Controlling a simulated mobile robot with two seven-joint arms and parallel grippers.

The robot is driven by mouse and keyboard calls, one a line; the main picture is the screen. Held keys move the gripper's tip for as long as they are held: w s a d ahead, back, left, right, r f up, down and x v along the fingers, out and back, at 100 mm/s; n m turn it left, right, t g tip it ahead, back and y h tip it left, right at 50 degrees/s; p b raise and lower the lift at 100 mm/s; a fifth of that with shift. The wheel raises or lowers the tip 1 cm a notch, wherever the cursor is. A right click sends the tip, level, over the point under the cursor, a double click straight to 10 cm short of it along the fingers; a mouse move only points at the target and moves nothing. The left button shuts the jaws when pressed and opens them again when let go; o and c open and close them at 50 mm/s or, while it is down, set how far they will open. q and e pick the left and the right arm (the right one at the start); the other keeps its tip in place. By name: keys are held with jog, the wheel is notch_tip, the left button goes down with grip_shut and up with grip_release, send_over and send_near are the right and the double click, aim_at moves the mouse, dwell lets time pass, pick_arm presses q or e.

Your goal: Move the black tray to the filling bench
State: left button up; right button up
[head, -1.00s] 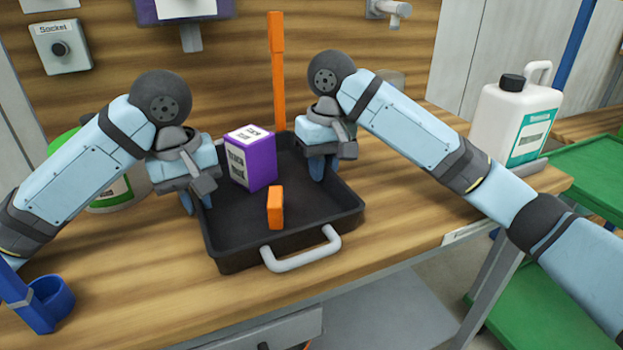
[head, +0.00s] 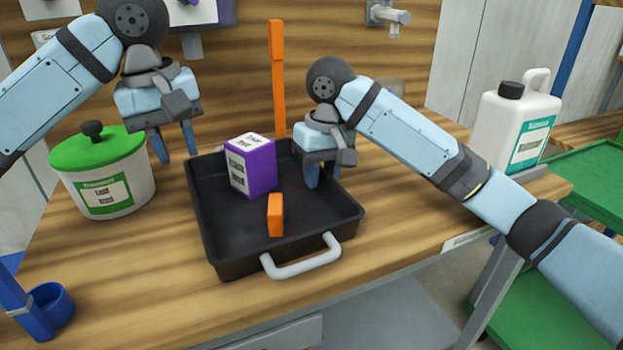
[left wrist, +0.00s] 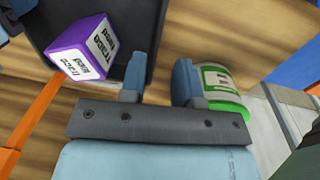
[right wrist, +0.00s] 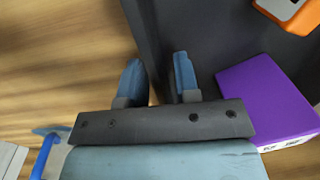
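The black tray (head: 235,240) sits flat on a wooden worktop (head: 400,220), its light grey handle (head: 302,258) towards the front edge. In it stand a purple-and-white box (head: 262,170) and a small orange block (head: 275,215). My left gripper (head: 176,150) is open and empty, raised above and beside the tray's left wall. The left wrist view shows the tray (left wrist: 70,22) below it, apart from the fingers. My right gripper (head: 322,175) is low at the tray's right wall. In the right wrist view its parted fingers straddle that wall (right wrist: 143,35). Nothing labels the filling bench.
A white tub with a green lid (head: 105,170) stands left of the tray. A blue holder (head: 45,308) is at the front left. An orange upright (head: 277,75) rises behind the tray. A white jug (head: 515,125) and green shelves (head: 590,170) are at the right. The worktop's front right is clear.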

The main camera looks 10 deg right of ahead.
jog(key=shift+r, duration=0.15)
pick_arm(q)
jog(key=shift+r, duration=0.55)
pick_arm(e)
notch_tip(320, 180, up, 12)
jog(key=d, duration=0.1)
jog(key=shift+w, duration=0.15)
